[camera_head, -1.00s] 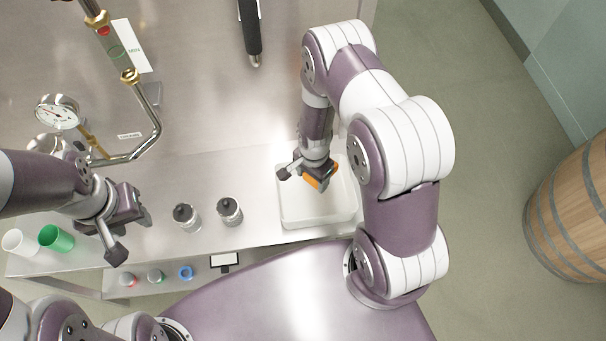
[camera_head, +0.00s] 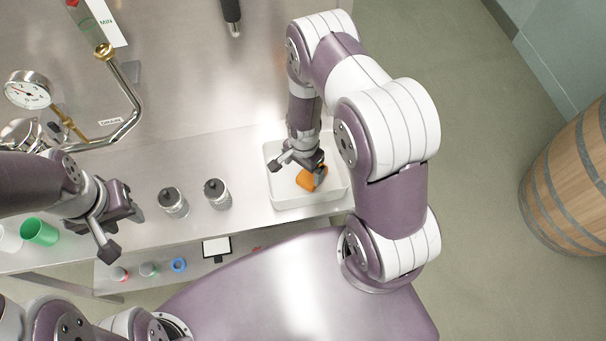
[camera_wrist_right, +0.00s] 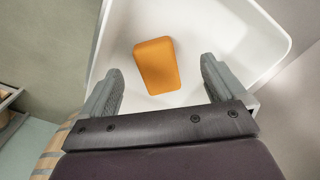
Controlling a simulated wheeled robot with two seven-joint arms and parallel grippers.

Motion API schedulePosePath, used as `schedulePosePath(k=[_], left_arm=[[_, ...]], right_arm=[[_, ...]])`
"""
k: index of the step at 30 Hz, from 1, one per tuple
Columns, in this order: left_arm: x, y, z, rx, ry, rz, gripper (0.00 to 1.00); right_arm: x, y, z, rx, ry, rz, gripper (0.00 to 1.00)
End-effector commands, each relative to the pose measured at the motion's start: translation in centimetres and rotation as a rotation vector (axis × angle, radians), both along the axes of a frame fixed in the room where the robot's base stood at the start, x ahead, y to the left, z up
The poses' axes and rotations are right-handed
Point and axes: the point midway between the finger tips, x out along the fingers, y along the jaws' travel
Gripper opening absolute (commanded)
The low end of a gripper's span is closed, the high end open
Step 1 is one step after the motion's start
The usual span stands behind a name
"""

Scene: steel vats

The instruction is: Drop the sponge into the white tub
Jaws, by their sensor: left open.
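The orange sponge (camera_head: 306,180) lies in the white tub (camera_head: 285,202), which stands on the steel shelf. In the right wrist view the sponge (camera_wrist_right: 157,66) rests on the floor of the tub (camera_wrist_right: 230,40). My right gripper (camera_head: 302,166) is over the tub. Its two fingers (camera_wrist_right: 160,85) are spread wide with nothing between them, and the sponge is apart from them, beyond the fingertips. My left gripper (camera_head: 120,225) is open and empty, at the left near the cups.
A green cup (camera_head: 40,232) is at the far left. A gauge (camera_head: 28,90) and a pipe (camera_head: 125,115) rise behind. A barrel (camera_head: 570,190) stands at the right.

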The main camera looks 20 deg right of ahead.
Motion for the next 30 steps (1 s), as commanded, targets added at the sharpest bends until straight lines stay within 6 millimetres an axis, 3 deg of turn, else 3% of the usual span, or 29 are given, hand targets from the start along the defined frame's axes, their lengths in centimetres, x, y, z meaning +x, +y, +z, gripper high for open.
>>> schedulePosePath(k=[7, 15, 21, 30], left_arm=[[0.0, 0.0, -0.4, 0.000, 0.000, 0.000, 0.43], [0.0, 0.0, -1.7, 0.000, 0.000, 0.000, 0.43], [0.0, 0.0, -2.1, 0.000, 0.000, 0.000, 0.43], [0.0, 0.0, -2.1, 0.000, 0.000, 0.000, 0.43]], right_arm=[[0.1, 0.0, 1.3, -0.001, -0.004, 0.000, 0.97], [0.2, 0.0, 8.4, -0.001, -0.006, 0.000, 0.97], [0.1, 0.0, 11.9, 0.000, -0.001, 0.000, 0.97], [0.1, 0.0, 12.7, 0.000, 0.001, 0.000, 0.97]])
